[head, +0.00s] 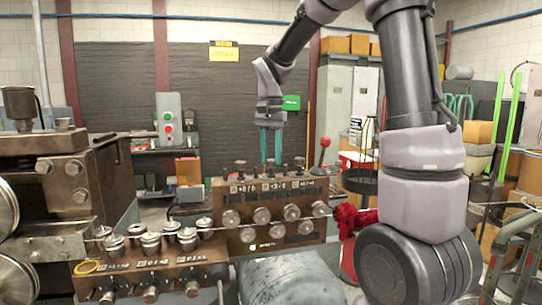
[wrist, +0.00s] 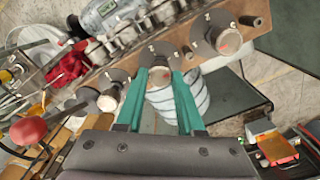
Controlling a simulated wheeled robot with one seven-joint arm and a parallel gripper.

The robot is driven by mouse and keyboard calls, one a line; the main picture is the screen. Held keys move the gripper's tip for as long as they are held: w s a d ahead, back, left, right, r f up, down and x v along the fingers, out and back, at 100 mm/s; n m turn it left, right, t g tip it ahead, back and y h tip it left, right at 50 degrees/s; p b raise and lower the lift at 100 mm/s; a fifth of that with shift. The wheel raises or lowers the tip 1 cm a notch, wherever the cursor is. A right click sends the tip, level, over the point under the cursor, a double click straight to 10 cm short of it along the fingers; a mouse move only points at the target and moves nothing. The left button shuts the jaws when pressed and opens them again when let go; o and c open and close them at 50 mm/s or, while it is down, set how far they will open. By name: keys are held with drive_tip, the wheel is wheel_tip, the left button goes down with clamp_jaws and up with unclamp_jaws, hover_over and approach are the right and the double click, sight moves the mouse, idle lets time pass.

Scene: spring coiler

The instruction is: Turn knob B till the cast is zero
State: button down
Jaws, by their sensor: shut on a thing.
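Knob B (head: 270,169) is the middle of three dark knobs on top of the brown roller block (head: 222,193). In the wrist view a round knob end (wrist: 159,93) sits between my two teal fingers. My gripper (head: 270,163) points straight down in the head view, its fingers closed on the sides of knob B. The label plate (head: 272,186) below knob B carries small figures that I cannot read surely. Knob A (head: 240,167) is to the left and knob C (head: 299,163) to the right. A wire (head: 322,216) runs through the rollers and leaves to the right.
A lower block (head: 150,275) with several rollers and front knobs stands to the left. A red-balled lever (head: 324,143) rises right of knob C. A red cloth (head: 355,218) lies by the wire. A button box (head: 168,120) stands behind.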

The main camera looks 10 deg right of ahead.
drive_tip(key=c, duration=0.5)
unclamp_jaws()
wheel_tip(320, 180, up, 11)
drive_tip(key=shift+f, duration=0.1)
